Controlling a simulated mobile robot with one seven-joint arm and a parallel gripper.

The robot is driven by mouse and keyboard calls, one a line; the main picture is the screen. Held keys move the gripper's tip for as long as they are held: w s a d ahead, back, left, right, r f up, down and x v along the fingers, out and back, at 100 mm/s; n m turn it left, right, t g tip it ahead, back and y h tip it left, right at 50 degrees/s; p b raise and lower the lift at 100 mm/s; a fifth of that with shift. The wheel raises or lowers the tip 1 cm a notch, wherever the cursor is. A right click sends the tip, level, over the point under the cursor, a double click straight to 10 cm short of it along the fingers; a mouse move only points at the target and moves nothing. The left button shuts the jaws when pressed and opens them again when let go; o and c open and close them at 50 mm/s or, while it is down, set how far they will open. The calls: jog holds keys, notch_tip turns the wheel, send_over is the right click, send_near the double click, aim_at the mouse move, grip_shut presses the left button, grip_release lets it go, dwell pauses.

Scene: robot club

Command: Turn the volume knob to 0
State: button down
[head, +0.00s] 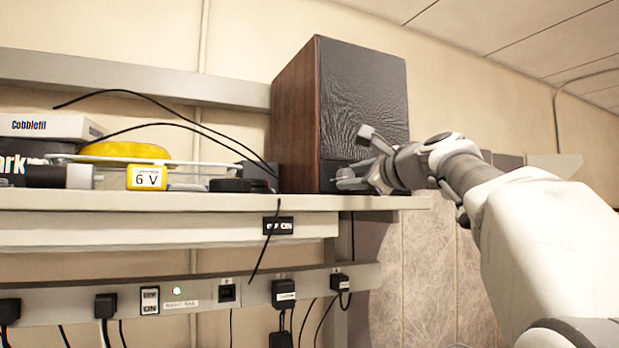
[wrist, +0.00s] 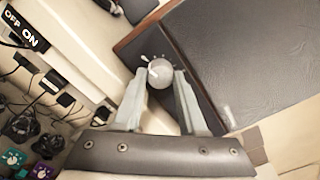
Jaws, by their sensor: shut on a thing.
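The speaker (head: 362,95) has wood-brown sides and a black front, and stands on the shelf. Its round silver volume knob (wrist: 159,73) sits on the dark lower front panel in the wrist view, with small pale marks beside it. A light pointer line shows on the knob's face, but I cannot read its setting. My gripper (wrist: 161,78) has one finger on each side of the knob and is shut on it. In the head view my gripper (head: 356,162) is at the lower front of the speaker and mostly covers the knob.
A power strip (head: 200,293) with several plugs runs below. The space right of the speaker is open apart from my arm.

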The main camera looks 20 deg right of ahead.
jog(key=shift+c, duration=2.3)
grip_release()
jog(key=shift+s, duration=0.1)
